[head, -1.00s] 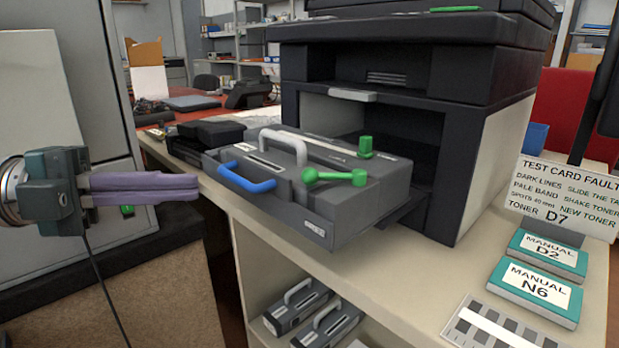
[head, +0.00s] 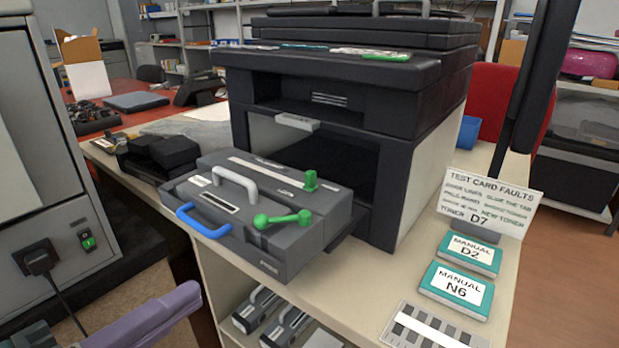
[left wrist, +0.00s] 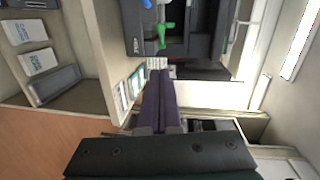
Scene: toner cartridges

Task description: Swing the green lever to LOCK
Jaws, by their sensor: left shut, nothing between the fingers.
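The green lever (head: 282,219) lies on top of the grey toner unit (head: 295,247) that sticks out of the printer. Its arm runs roughly left to right, with a round knob at each end. A green post (head: 310,181) stands behind it. In the left wrist view the green lever (left wrist: 163,36) shows near the top, beyond my fingers. My left gripper (head: 190,296) is shut and empty at the lower left, in front of the counter and well apart from the lever; it also shows in the left wrist view (left wrist: 160,80). LOCK lettering is not readable. My right gripper is not in view.
The unit carries a blue handle (head: 203,221) and a grey handle (head: 236,182). The black printer (head: 345,110) stands behind. Spare cartridges sit on the shelf below. Space above the unit is clear.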

